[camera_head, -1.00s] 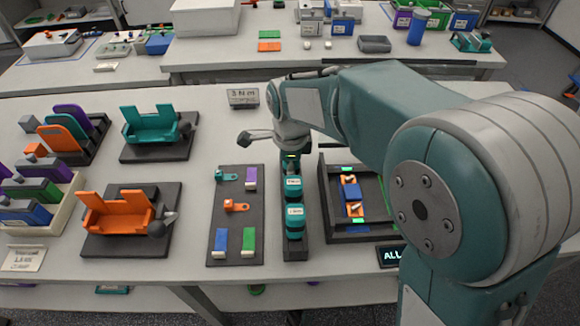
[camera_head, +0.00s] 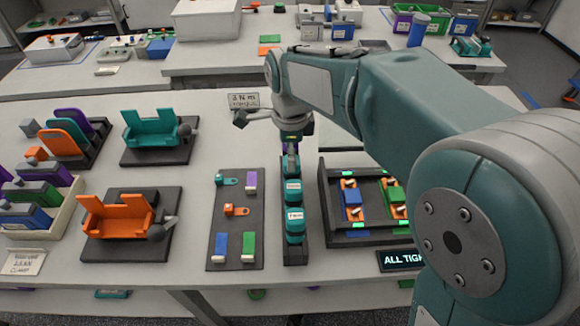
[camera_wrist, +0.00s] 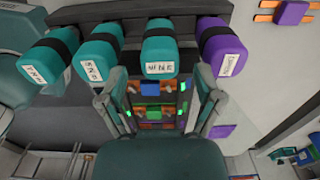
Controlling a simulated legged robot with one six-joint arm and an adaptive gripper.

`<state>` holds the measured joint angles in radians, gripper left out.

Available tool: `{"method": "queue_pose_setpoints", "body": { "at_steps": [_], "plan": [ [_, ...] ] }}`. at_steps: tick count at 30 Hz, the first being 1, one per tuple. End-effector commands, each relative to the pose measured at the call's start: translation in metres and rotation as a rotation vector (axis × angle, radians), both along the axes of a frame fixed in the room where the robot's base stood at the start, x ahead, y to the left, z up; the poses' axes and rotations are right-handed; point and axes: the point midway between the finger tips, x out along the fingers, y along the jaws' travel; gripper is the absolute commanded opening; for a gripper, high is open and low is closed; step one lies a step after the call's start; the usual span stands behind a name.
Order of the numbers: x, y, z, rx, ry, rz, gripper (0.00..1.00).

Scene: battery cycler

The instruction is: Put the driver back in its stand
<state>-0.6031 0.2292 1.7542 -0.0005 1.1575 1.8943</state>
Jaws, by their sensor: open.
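The dark driver stand (camera_head: 294,254) runs front to back in the middle of the near table in the head view. Teal drivers (camera_head: 295,215) sit in it in a row. In the wrist view three teal drivers (camera_wrist: 160,62) and a purple driver (camera_wrist: 222,45) hang side by side along the dark stand (camera_wrist: 100,22), with small labels on their ends. My gripper (camera_wrist: 160,78) is open, its two fingers apart just below the third teal driver, with nothing held. In the head view my gripper (camera_head: 291,140) is above the stand's far end; its fingertips are hard to make out.
Right of the stand is a dark tray (camera_head: 350,238) with a blue and a green module and lit green lamps. A display (camera_head: 402,260) reads "ALL TIGHT", partly covered by my arm. Left are a parts board (camera_head: 236,255) and orange (camera_head: 117,215) and teal (camera_head: 150,125) fixtures.

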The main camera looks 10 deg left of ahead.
Motion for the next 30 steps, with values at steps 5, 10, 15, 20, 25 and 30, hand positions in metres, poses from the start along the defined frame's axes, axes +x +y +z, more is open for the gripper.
{"method": "queue_pose_setpoints", "body": {
  "at_steps": [5,10,15,20,25,30],
  "plan": [
    [0.000,0.000,0.036,0.002,-0.003,0.000,0.84],
    [0.000,0.000,0.054,0.000,0.000,0.000,0.84],
    [0.000,0.000,0.058,0.000,0.000,0.000,0.84],
    [0.000,-0.004,0.060,0.002,-0.005,0.010,0.84],
    [-0.008,-0.049,0.075,0.029,-0.059,0.151,0.84],
    [-0.028,-0.112,0.088,0.035,-0.156,0.388,0.84]
  ]
}}
